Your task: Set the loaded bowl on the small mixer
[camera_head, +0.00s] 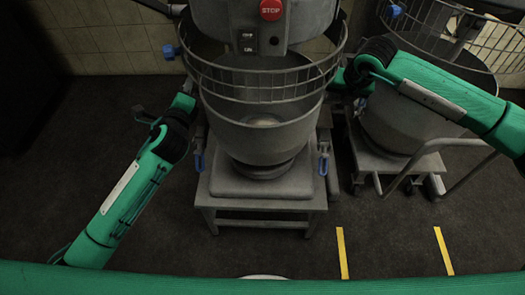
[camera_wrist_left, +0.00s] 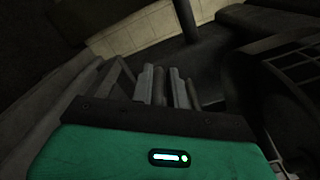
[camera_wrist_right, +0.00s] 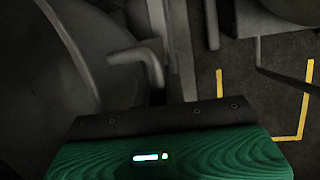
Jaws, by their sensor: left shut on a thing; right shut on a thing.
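The large grey bowl (camera_head: 262,145) is upright under the mixer's head (camera_head: 265,25) and wire guard (camera_head: 262,82), with a little pale content visible inside. Its underside is over the small mixer's grey base (camera_head: 262,188); I cannot tell whether it rests fully there. My left gripper (camera_head: 190,92) is shut at the bowl's left side; its fingers show in the left wrist view (camera_wrist_left: 170,85), but the grip point is hidden. My right gripper (camera_head: 338,82) is shut at the bowl's right side, where a bent handle (camera_wrist_right: 138,53) shows in the right wrist view.
A second large bowl (camera_head: 392,125) on a wheeled trolley (camera_head: 385,165) stands close on the right, under another wire guard (camera_head: 480,40). Blue-handled clamps (camera_head: 323,165) flank the base. Yellow floor marks (camera_head: 342,252) lie at front right. The dark floor (camera_head: 60,150) at left is clear.

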